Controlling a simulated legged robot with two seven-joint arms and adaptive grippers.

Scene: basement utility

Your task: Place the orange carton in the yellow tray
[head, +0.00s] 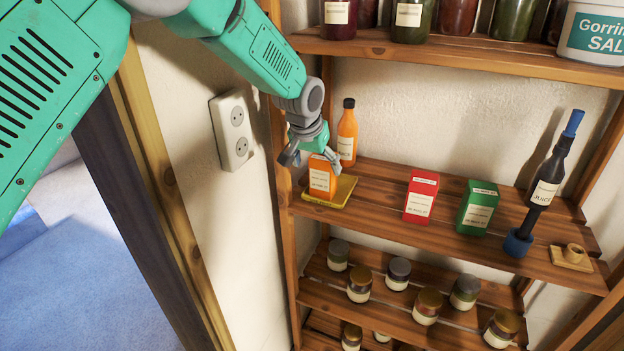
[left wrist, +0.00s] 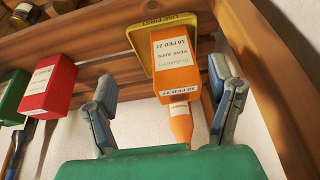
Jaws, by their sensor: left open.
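The orange carton (head: 321,181), a box with a pale label, stands upright over the left part of the yellow tray (head: 346,190) on the middle shelf. It appears to rest on the tray. My left gripper (head: 306,151) is open just above and beside the carton's top. In the left wrist view, the carton (left wrist: 175,58) shows between the open fingers (left wrist: 167,108) and beyond them, with no finger seen touching it. The tray (left wrist: 142,40) shows behind it with a "USE FIRST" label. My right gripper is not in view.
An orange bottle (head: 347,133) stands close behind the carton. A red carton (head: 421,197), a green carton (head: 477,207) and a dark juice bottle (head: 549,178) stand further right. Jars (head: 359,284) fill the shelf below. The upper shelf (head: 450,55) and left shelf post (head: 283,200) are close to my arm.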

